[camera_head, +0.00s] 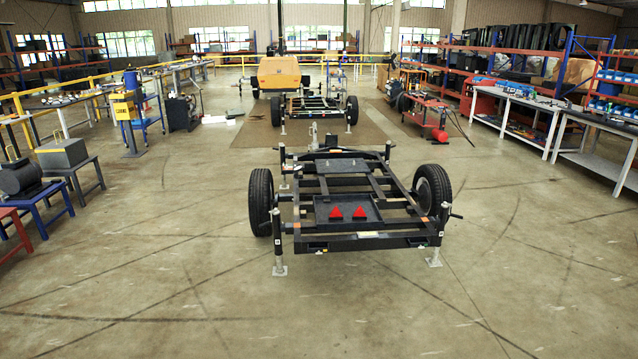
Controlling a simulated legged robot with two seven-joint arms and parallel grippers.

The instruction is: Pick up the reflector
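Two red triangular reflectors lie side by side on a dark flat panel (352,203) near the front end of a black trailer chassis (370,240). The left reflector is one red triangle (336,213). The right reflector is the other red triangle (360,212). The chassis stands on the floor ahead of me, some distance away. Neither of my grippers shows in this view.
The chassis has a wheel on the left (260,201) and right (432,189), plus upright jack legs with foot plates. Concrete floor in front is clear. Workbenches (520,105) line the right; tables (66,158) stand left. Another trailer with an orange unit (279,73) stands behind.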

